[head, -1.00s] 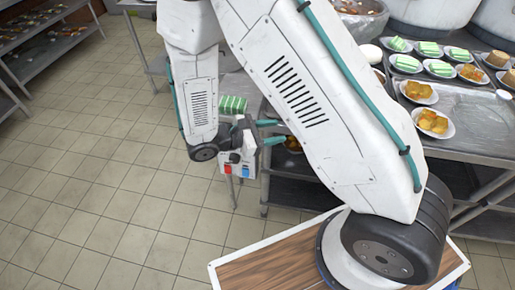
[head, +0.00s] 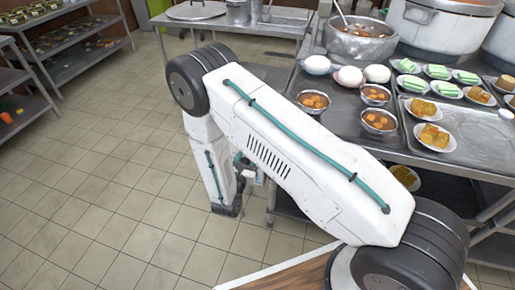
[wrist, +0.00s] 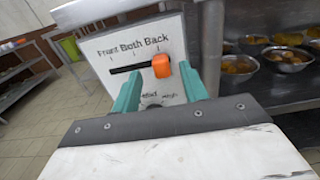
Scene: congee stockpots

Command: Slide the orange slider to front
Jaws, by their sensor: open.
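The orange slider (wrist: 161,66) is a small knob in a black slot on a white panel (wrist: 110,50). The panel is lettered Front, Both, Back from left to right. The knob stands at the slot's right end, below Back. In the wrist view my gripper (wrist: 160,72) is open, with one teal finger left of the knob and one to its right. The right finger is closer to the knob; I cannot tell whether it touches. In the head view my arm hides most of my gripper and the panel, and the slider does not show.
A metal table (head: 340,115) on the right holds bowls, plates of food and a large pot (head: 440,25). A shelf (head: 60,45) stands at the far left. In the wrist view, bowls (wrist: 285,58) stand on a metal shelf at the right. The tiled floor on the left is clear.

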